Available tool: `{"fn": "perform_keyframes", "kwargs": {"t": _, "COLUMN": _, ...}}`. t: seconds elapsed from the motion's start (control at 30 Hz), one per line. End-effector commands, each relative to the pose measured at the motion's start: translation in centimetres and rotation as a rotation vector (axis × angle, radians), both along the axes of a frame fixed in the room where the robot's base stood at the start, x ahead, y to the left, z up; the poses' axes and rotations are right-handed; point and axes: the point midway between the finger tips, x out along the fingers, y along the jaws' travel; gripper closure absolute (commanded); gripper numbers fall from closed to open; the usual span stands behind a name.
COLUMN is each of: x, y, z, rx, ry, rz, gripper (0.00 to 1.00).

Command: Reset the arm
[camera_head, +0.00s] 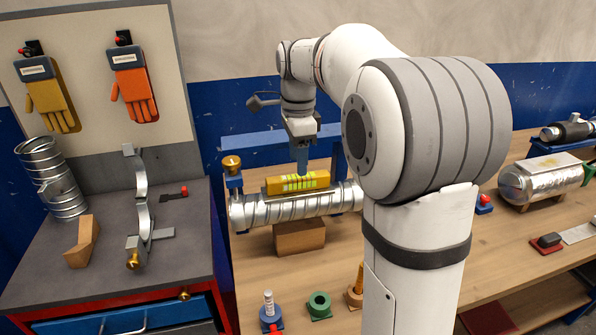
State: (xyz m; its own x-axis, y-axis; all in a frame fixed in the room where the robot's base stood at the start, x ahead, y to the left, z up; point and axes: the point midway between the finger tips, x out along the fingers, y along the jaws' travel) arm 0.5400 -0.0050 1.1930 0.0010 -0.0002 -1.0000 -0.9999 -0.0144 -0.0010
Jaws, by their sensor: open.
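My gripper (302,160) points down above the yellow level (297,183), with its blue fingertips at or just behind the level's top edge. I cannot tell whether they touch it. The level lies along the top of the silver spiral duct (262,211). The duct lies level on the bench, with a brown block (299,237) under its middle. The finger gap is too small to see clearly.
A blue frame with a brass knob (231,163) stands at the duct's left end. Small fittings, including a green ring (319,305), stand in front. A foil-wrapped duct (541,178) lies at right. A grey cabinet at left holds an open clamp band (143,200) and a metal duct piece (52,178).

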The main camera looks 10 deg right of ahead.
Motion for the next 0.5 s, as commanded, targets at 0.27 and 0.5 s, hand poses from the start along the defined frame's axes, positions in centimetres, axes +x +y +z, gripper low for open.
{"fn": "perform_keyframes", "kwargs": {"t": 0.27, "x": -1.2, "y": 0.0, "z": 2.1, "rx": -0.001, "ry": -0.012, "rz": 0.070, "gripper": 0.49}}
{"fn": "perform_keyframes", "kwargs": {"t": 0.5, "x": -8.9, "y": 0.2, "z": 0.6, "rx": -0.028, "ry": -0.094, "rz": 0.544, "gripper": 0.49}}
